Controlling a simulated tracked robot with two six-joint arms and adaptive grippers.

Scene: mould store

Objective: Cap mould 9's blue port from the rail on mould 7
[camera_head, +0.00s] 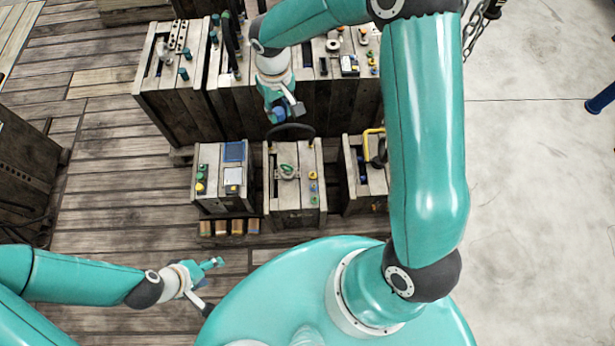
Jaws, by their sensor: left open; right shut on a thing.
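My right gripper (281,112) is at the upper middle, above the gap between the front wooden blocks and the bigger blocks behind. It is shut on a small blue thing (278,114), which looks like a blue cap. My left gripper (208,284) is open and empty at lower left, low over the plank floor. Three wooden moulds stand in front: a left one (209,155), a middle one (273,205) and a right one (352,200). The middle one bears several small coloured parts (313,187) along its right side. I cannot read any mould numbers.
Larger wooden blocks (180,118) with fittings on top stand behind. A black loop handle (293,127) rises from the middle mould, close to my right gripper. A yellow handle (372,132) is on the right mould. The plank floor at left is mostly clear.

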